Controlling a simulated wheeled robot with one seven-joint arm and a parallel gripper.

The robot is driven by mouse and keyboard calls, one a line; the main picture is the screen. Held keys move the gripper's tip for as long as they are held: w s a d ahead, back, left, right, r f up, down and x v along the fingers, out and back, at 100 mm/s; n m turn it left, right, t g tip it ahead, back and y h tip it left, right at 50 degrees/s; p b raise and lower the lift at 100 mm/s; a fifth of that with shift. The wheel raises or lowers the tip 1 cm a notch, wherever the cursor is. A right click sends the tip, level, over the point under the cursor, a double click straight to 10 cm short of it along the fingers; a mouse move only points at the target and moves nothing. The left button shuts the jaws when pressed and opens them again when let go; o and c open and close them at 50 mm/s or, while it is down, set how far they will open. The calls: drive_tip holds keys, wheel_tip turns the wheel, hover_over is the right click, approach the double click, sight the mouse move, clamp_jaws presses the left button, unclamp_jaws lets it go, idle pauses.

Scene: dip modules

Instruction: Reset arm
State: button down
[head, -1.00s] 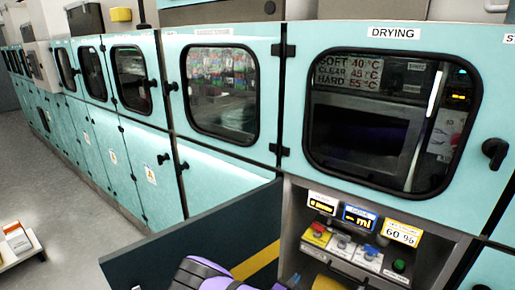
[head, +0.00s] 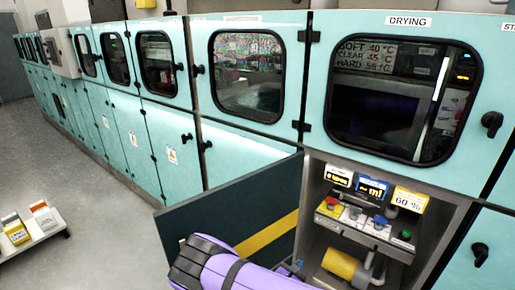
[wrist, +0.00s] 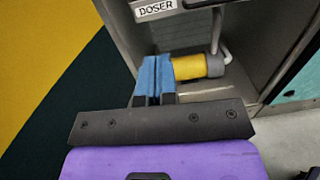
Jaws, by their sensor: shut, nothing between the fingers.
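My gripper (wrist: 151,78) shows in the wrist view, with its two blue fingers shut together and nothing held between them. Its tips are in front of the open doser compartment (wrist: 259,70), and a yellow cylinder with a grey end (wrist: 190,68) appears just right of the fingers. I cannot tell whether they touch. The yellow cylinder (head: 340,263) also shows there, inside the open compartment.
An open dark door with a yellow stripe (head: 215,213) stands left of the compartment. Above the cylinder is a control panel (head: 368,222) with coloured buttons. The drying cabinet window (head: 400,100) is shut. A low white shelf (head: 35,238) stands at the far left. The grey floor (head: 110,225) is clear.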

drive_tip(key=s+d+r+m+g+y, duration=0.1)
drive_tip(key=d+r+m+g, duration=0.35)
drive_tip(key=r, duration=0.85)
drive_tip(key=s+d+r+m+g+y, duration=0.15)
drive_tip(key=r+m+g, duration=0.5)
drive_tip(key=r, duration=0.75)
drive_tip(key=s+d+r+m+g+y, duration=0.1)
drive_tip(key=s+d+r+m+g, duration=0.2)
drive_tip(key=r+m, duration=0.75)
drive_tip(key=s+d+r+m+t+y, duration=0.1)
drive_tip(key=s+d+r+y, duration=0.15)
drive_tip(key=s+r, duration=0.4)
drive_tip(key=s+d+r+m+y, duration=0.2)
drive_tip(key=s+d+r, duration=0.1)
drive_tip(key=r, duration=0.6)
drive_tip(key=s+r+m+t+y, duration=0.1)
drive_tip(key=s+r+t, duration=0.1)
drive_tip(key=s+r, duration=0.2)
drive_tip(key=s+r+m+t+y, duration=0.2)
drive_tip(key=s+r, duration=0.1)
drive_tip(key=s, duration=0.7)
drive_tip(key=shift+s+d+r, duration=0.25)
drive_tip(key=shift+d+r, duration=0.1)
drive_tip(key=shift+m, duration=0.25)
